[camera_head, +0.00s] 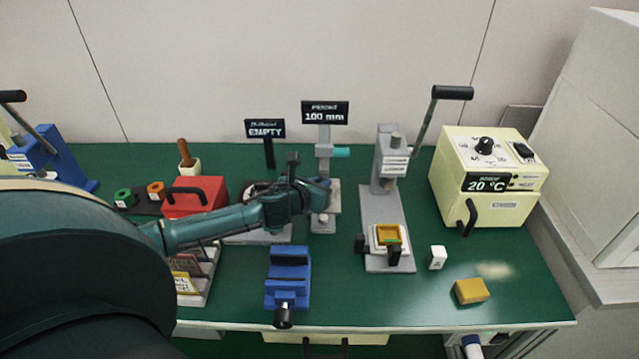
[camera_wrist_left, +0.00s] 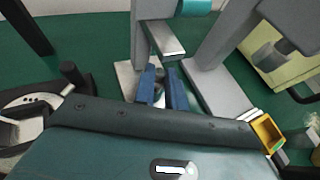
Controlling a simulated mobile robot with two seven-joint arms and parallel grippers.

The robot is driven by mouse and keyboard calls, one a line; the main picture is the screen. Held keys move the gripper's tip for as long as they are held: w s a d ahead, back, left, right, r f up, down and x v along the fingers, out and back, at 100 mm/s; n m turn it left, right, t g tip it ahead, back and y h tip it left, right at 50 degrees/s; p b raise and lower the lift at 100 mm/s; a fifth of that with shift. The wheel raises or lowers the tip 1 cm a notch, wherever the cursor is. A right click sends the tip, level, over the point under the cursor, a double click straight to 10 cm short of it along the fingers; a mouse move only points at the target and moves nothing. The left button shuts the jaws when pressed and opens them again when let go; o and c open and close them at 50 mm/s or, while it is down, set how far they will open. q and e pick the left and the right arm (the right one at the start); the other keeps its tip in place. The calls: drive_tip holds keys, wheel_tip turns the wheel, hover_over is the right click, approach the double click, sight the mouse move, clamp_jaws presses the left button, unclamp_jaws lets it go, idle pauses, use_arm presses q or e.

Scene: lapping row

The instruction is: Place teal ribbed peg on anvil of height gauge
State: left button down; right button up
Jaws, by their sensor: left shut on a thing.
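The height gauge (camera_head: 324,135) stands at the back middle of the bench, under a sign reading 100 mm. Its pale base with the anvil (camera_head: 323,228) is partly covered by my left gripper (camera_head: 320,190). In the left wrist view, the gauge's metal measuring jaw (camera_wrist_left: 165,40) is above and beyond my blue fingers (camera_wrist_left: 160,88). The fingers are shut on a small piece, taken as the teal ribbed peg, which is mostly hidden between them. Whether it touches the anvil cannot be told. My right gripper is not in view.
A grey press (camera_head: 380,205) with a long lever stands just right of the gauge. A blue vise (camera_head: 288,275) is in front, a red box (camera_head: 195,197) to the left. A cream heater (camera_head: 490,180), white block (camera_head: 437,257) and yellow block (camera_head: 471,290) are right.

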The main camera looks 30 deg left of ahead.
use_arm(q)
drive_tip(key=shift+f, duration=0.1)
drive_tip(key=shift+f, duration=0.15)
drive_tip(key=c, duration=1.5)
unclamp_jaws()
drive_tip(key=shift+o, duration=0.2)
drive_tip(key=shift+s+r, duration=0.1)
drive_tip(key=shift+r, duration=0.2)
drive_tip(key=v, duration=1.1)
drive_tip(key=shift+s, duration=0.4)
